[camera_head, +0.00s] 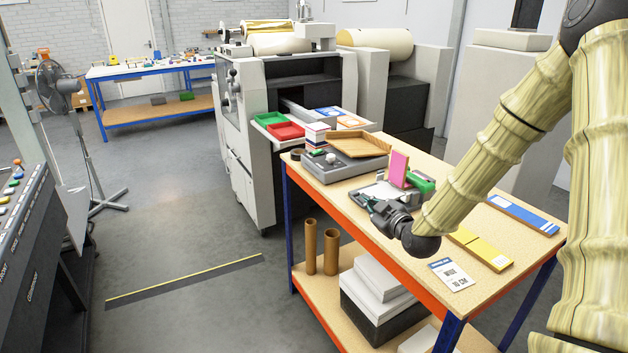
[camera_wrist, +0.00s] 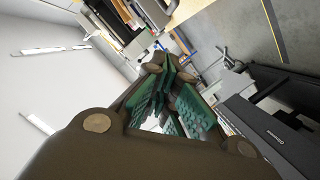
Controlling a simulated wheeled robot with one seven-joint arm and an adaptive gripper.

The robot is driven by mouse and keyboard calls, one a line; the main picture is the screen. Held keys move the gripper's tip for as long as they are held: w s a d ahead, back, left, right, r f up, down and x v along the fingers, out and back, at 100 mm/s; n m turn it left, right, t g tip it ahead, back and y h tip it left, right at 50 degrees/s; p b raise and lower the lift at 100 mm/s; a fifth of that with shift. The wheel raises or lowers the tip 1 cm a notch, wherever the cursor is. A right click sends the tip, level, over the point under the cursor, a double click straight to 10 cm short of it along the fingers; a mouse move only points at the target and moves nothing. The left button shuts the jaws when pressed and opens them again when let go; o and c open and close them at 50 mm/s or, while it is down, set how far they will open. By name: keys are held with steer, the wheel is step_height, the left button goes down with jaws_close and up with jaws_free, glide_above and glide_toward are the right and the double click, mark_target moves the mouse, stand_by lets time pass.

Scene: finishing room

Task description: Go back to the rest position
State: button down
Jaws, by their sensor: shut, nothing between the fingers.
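My gripper (camera_head: 372,203) hangs at the end of my arm over the left front part of the wooden-topped workbench (camera_head: 400,262). It points to the left, just beside a small grey device. In the wrist view my gripper (camera_wrist: 172,92) shows its green ridged finger pads close together, and it is shut and empty. On the grey device stands a pink block (camera_head: 398,168), with a green part (camera_head: 421,181) to its right. I cannot tell whether my gripper touches the device.
Yellow card (camera_head: 480,247), a printed label (camera_head: 451,274) and a blue-white strip (camera_head: 522,214) lie near the front. A large machine (camera_head: 246,140) stands behind. The floor (camera_head: 190,215) at left is mostly clear, with a fan (camera_head: 57,82) beyond.

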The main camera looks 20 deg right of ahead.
steer(key=s+a+f+m+g, duration=0.1)
steer(key=s+a+f+g, duration=0.3)
steer(key=f, duration=0.4)
steer(key=s+a+f+m+g+y, duration=0.1)
steer(key=s+a+f, duration=0.4)
steer(key=f, duration=0.3)
steer(key=s+a+f+m+g, duration=0.1)
steer(key=s+a+f+g, duration=0.3)
steer(key=f, duration=0.5)
steer(key=s+a+f+m+g, duration=0.1)
steer(key=s+a+f, duration=0.3)
steer(key=s, duration=0.5)
steer(key=s+a+f+m+g, duration=0.1)
steer(key=s+a+f+g, duration=0.2)
steer(key=s+f, duration=0.3)
steer(key=s+a+f+m+g, duration=0.1)
steer(key=s+a+f, duration=0.4)
steer(key=s, duration=0.8)
steer(key=shift+s+m+g, duration=0.25)
steer(key=shift+m+g, duration=0.15)
steer(key=shift+g, duration=0.5)
